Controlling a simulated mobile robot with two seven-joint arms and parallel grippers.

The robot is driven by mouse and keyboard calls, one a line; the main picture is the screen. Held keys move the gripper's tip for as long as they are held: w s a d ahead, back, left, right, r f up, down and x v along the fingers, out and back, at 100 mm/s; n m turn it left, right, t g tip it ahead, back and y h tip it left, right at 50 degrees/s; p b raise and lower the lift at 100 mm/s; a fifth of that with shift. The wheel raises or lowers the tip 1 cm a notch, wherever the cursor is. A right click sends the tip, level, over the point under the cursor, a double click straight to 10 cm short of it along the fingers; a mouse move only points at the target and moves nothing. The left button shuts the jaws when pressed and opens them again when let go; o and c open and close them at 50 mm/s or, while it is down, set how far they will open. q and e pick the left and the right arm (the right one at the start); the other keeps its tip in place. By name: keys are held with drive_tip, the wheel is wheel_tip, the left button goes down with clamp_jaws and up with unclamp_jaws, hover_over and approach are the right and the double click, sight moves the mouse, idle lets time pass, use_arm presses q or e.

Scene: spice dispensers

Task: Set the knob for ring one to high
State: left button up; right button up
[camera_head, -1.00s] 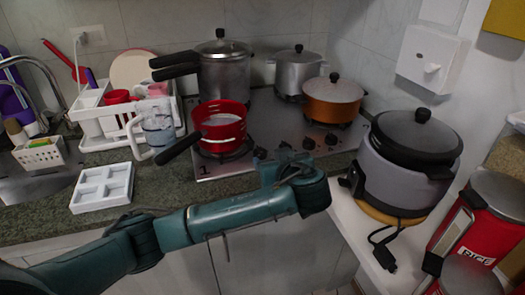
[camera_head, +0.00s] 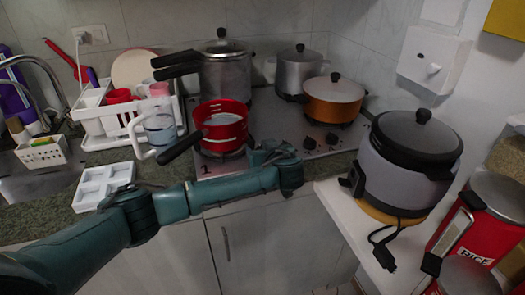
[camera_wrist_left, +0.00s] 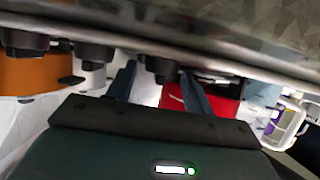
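The steel cooktop (camera_head: 213,161) carries a "1" mark at its front left corner, by the ring under the red pot (camera_head: 220,130). My left gripper (camera_head: 268,152) is at the cooktop's front part, right of the red pot. Dark knobs (camera_head: 309,143) show to its right. In the left wrist view, which looks inverted, a row of dark knobs hangs from the cooktop. My left gripper (camera_wrist_left: 159,88) is open, with one finger on each side of a knob (camera_wrist_left: 160,68); small gaps show, and contact cannot be told. The knob's setting is not readable. My right gripper is not in view.
An orange pot (camera_head: 333,101), a steel pot (camera_head: 299,72) and a pressure cooker (camera_head: 226,75) stand on the cooktop. The red pot's black handle (camera_head: 181,145) sticks out front left. A rice cooker (camera_head: 408,165) stands right. A white tray (camera_head: 103,188) lies left.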

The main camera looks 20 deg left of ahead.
use_arm(q)
drive_tip(key=c, duration=0.8)
drive_tip(key=shift+s+d+f+m+h+b, duration=0.15)
drive_tip(key=shift+d+f+m+h+b, duration=0.15)
drive_tip(key=shift+d+h, duration=0.15)
drive_tip(key=shift+c, duration=0.2)
drive_tip(key=shift+d+m+t+h+b, duration=0.1)
drive_tip(key=shift+m+t+h+b, duration=0.15)
drive_tip(key=shift+m+t+b, duration=0.05)
drive_tip(key=shift+a+r+m+t+h, duration=0.15)
drive_tip(key=shift+a+m+t+h, duration=0.15)
drive_tip(key=shift+a+m+h, duration=0.15)
drive_tip(key=shift+s+a+r+m+h+p, duration=0.1)
drive_tip(key=shift+a+r+m+h+p, duration=0.05)
drive_tip(key=shift+m+h+p, duration=0.35)
drive_tip(key=shift+a+m+t+h+p, duration=0.1)
drive_tip(key=shift+m+t+h+p, duration=0.35)
drive_tip(key=shift+m+h, duration=0.5)
drive_tip(key=shift+h, duration=0.3)
drive_tip(key=shift+m, duration=0.4)
drive_tip(key=o, duration=1)
drive_tip(key=shift+a, duration=0.15)
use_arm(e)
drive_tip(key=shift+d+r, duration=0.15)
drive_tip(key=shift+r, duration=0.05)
